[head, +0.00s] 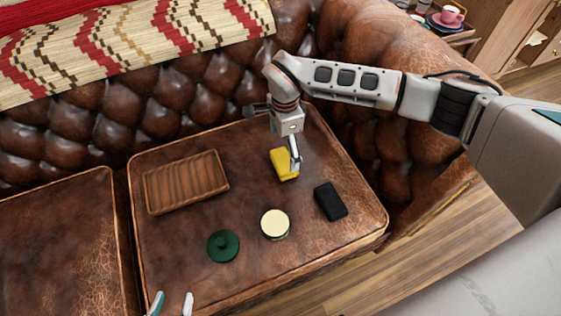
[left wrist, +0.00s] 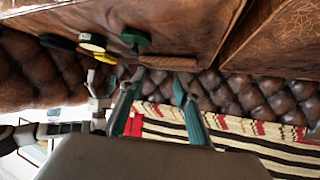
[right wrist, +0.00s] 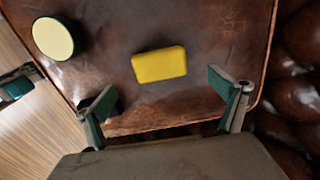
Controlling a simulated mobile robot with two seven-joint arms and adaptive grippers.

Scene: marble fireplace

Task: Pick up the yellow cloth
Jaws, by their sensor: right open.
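The yellow cloth (head: 281,166) is a small folded block lying flat on the brown leather seat cushion. It also shows in the right wrist view (right wrist: 159,64), lying ahead of the fingertips between their lines. My right gripper (head: 295,158) points down over the cloth's right side in the head view and hides part of it. In the right wrist view the right gripper (right wrist: 165,90) has its fingers wide apart with nothing between them. My left gripper (head: 171,304) is open and empty at the cushion's front edge. It also shows open in the left wrist view (left wrist: 155,88).
On the same cushion (head: 330,240) lie a wooden tray (head: 187,182), a green lid-like disc (head: 223,246), a round cream-topped tin (head: 275,223) and a black block (head: 330,201). The sofa's tufted back and right arm (head: 375,40) rise around it. A patterned blanket (head: 120,45) covers the back.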

